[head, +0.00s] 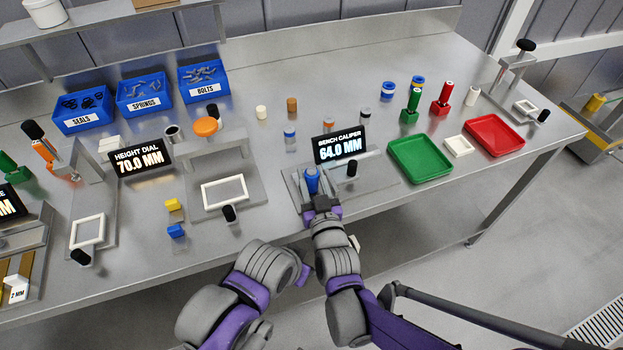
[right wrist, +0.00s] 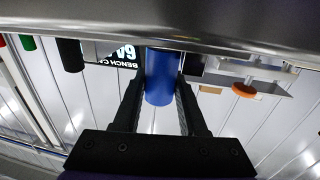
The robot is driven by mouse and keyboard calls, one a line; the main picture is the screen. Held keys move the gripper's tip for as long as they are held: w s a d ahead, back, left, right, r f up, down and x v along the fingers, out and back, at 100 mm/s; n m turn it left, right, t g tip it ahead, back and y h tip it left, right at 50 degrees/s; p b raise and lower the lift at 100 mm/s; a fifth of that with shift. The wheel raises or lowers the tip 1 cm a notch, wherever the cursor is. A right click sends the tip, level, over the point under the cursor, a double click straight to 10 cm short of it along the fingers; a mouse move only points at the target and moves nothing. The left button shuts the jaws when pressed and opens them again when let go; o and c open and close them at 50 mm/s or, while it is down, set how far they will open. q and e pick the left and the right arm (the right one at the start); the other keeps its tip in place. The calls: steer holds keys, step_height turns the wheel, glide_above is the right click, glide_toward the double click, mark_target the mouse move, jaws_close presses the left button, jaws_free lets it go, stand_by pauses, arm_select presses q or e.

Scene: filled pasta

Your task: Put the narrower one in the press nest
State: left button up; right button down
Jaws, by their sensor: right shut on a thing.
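My right gripper (head: 322,203) is shut on a blue cylinder (head: 311,180) at the bench caliper (head: 372,178), whose display reads 64.0 MM. In the right wrist view the blue cylinder (right wrist: 160,80) is between the two fingers (right wrist: 158,100). My left arm ends low in the head view, near a purple part (head: 303,273); its fingers cannot be made out. Frames that may be nests lie at the left stand (head: 88,231) and far right stand (head: 524,107); which is the press nest is unclear.
A height dial display (head: 140,159) reads 70.0 MM, beside a stand with a white frame (head: 223,191). Green (head: 420,160) and red (head: 494,136) trays lie right. Blue bins (head: 144,94) line the back.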

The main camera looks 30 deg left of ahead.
step_height(320, 180, up, 9)
steer(key=shift+p, duration=0.45)
steer(key=w+d+f+m+t+h+p, duration=0.1)
steer(key=w+d+f+m+t+h, duration=0.15)
steer(key=w+d, duration=0.65)
steer(key=w+d+f+m+t+h, duration=0.15)
steer(key=w+d+h, duration=0.25)
steer(key=w+d, duration=0.5)
steer(key=w+d+f+m+h+p, duration=0.1)
steer(key=d+h, duration=0.1)
steer(key=d, duration=0.6)
steer(key=w+d+f+m+h, duration=0.1)
steer(key=d+m+h, duration=0.1)
steer(key=d, duration=0.6)
steer(key=w+d+f+m+h+p, duration=0.1)
steer(key=d+h, duration=0.1)
steer(key=d, duration=0.6)
step_height(320, 180, up, 7)
steer(key=n+g+y+b, duration=0.35)
steer(key=n+y, duration=0.45)
steer(key=y, duration=0.5)
glide_above(312, 171)
steer(key=shift+s+a+g+h, duration=0.1)
steer(key=shift+g+h, duration=0.15)
steer(key=shift+f, duration=0.1)
